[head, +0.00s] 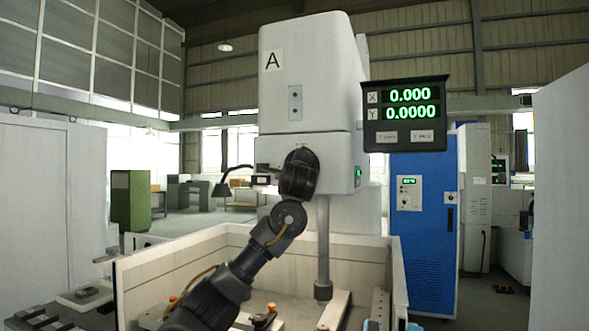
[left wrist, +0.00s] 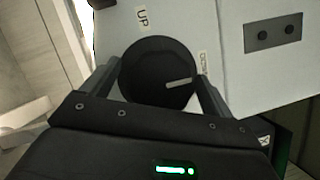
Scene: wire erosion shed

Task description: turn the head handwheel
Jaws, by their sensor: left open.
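The head handwheel (left wrist: 157,73) is a round black knob on the pale machine head, seen in the left wrist view. A light pointer line on it points right, toward the lower-right side near the DOWN label (left wrist: 204,62); an UP label (left wrist: 142,18) is at its upper left. My left gripper (left wrist: 158,84) is open, with one finger on each side of the knob; whether they touch it is unclear. In the head view my left arm reaches up to the machine head (head: 305,75), marked A, and I cannot make out the handwheel there. My right gripper is not in view.
A readout (head: 405,113) shows X 0.000 and Y 0.0000. A pale-walled tank (head: 185,262) surrounds the work area below, with a vertical column (head: 323,240) and clamps inside. A blue cabinet (head: 424,225) stands to the right.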

